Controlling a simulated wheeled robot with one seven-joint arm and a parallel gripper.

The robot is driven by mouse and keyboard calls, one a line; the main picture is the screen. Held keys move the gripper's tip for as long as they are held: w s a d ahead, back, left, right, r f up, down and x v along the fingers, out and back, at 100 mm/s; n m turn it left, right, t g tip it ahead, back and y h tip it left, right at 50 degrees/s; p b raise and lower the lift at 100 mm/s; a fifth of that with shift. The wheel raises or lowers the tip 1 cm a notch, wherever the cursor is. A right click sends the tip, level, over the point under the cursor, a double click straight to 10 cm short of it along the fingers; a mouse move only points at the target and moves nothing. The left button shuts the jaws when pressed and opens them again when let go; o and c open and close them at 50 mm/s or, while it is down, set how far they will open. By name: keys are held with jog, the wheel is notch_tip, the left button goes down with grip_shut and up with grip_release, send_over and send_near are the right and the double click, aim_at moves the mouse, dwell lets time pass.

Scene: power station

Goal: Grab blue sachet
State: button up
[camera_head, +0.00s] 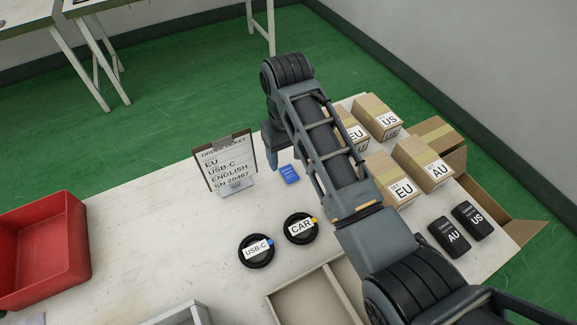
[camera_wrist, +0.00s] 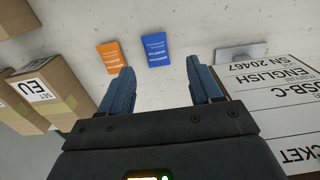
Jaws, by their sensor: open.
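The blue sachet (camera_head: 289,174) lies flat on the white table, right of the order ticket stand, in the head view. In the wrist view the blue sachet (camera_wrist: 157,50) lies beyond the fingertips, between their lines and nearer the left finger. My gripper (camera_wrist: 163,76) is open and empty, with both blue-grey fingers apart. In the head view my gripper (camera_head: 272,160) is partly hidden by my arm, just left of the sachet. The gripper appears apart from the sachet.
An orange sachet (camera_wrist: 110,56) lies beside the blue one. The order ticket (camera_head: 226,162) stands close to the gripper. Cardboard boxes (camera_head: 422,163), black adapters (camera_head: 449,237), coiled cables (camera_head: 256,251), a wooden tray (camera_head: 304,301) and a red bin (camera_head: 40,248) surround the area.

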aim_at(290, 173)
jog(key=f, duration=0.4)
jog(key=f+p, duration=0.1)
jog(key=shift+d+f, duration=0.3)
jog(key=shift+f, duration=0.1)
jog(key=shift+c, duration=0.2)
jog(key=c, duration=1.1)
